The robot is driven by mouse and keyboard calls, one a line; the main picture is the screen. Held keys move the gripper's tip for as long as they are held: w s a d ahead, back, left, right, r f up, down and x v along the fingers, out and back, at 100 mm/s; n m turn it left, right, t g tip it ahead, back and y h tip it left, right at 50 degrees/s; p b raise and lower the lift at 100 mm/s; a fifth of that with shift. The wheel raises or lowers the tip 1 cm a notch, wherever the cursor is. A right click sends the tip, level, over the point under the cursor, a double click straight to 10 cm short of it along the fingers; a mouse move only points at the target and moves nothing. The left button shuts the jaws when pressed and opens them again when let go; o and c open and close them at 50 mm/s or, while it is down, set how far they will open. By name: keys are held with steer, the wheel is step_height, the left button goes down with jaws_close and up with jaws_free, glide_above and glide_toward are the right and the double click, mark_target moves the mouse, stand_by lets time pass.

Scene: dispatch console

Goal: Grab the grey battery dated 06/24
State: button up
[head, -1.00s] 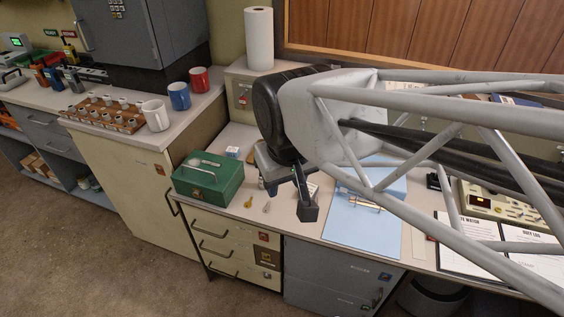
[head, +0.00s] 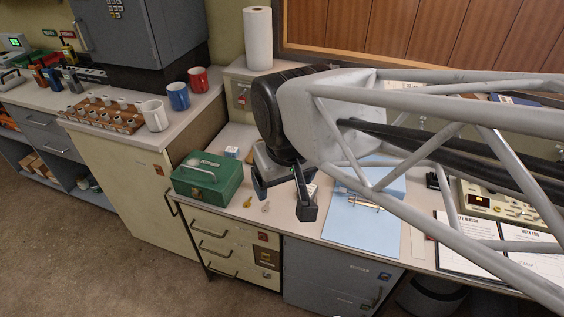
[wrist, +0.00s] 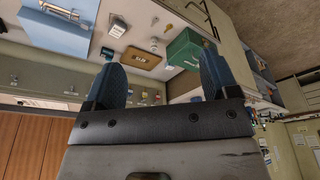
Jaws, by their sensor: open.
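Several upright battery-like blocks stand on the far-left counter in the head view: an orange one (head: 38,76), a dark one (head: 54,79) and a greyish one (head: 73,81). They are too small for any date to be read, so I cannot tell which carries 06/24. My gripper (head: 283,199) is open and empty above the desk, beside the green cash box and far to the right of those blocks. In the wrist view the two fingers of my gripper (wrist: 160,73) stand wide apart with nothing held between them.
The green cash box (head: 207,180), two small keys (head: 265,207) and a blue binder (head: 350,215) lie on the desk. White (head: 155,115), blue (head: 179,96) and red (head: 198,79) mugs and a wooden rack (head: 103,118) stand on the left counter. A grey cabinet (head: 125,30) hangs above.

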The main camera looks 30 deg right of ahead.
stand_by(0.3)
steer(key=m+g, duration=0.3)
steer(key=m, duration=0.8)
glide_above(308, 190)
step_height(308, 190, down, 28)
steer(key=shift+s+a+r, duration=0.1)
steer(key=shift+a+r, duration=0.05)
steer(key=shift+f, duration=0.3)
steer(key=shift+f, duration=1.3)
